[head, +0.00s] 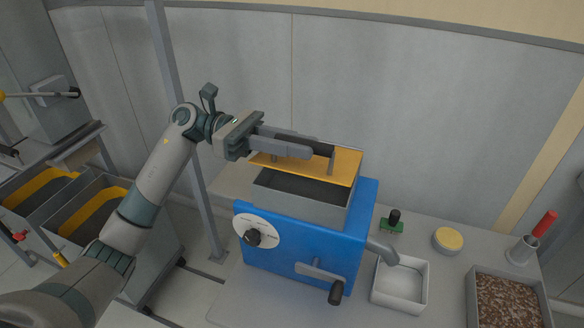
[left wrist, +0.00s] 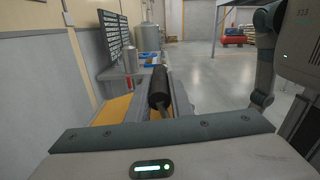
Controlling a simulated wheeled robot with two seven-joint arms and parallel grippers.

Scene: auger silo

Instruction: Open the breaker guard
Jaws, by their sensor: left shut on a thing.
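The breaker guard appears to be the yellow lid (head: 345,165) over the grey hopper box (head: 338,213) on the blue machine (head: 300,246). Its front edge stands clear of the box, and the dark inside shows below it. My left gripper (head: 312,148) reaches in from the left and is shut on the guard's dark bar handle, partly hidden by the fingers. In the left wrist view the black handle (left wrist: 158,88) lies between the fingers, with yellow lid (left wrist: 113,109) to its left. My right gripper is not in view.
The machine's front carries a dial (head: 256,233) and a crank (head: 321,275). A spout points to a white tray (head: 400,307). A green-based black knob (head: 393,220), a yellow-topped tin (head: 447,240) and a brown-filled tray (head: 540,300) stand right. A grey post (head: 180,110) stands behind my left arm.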

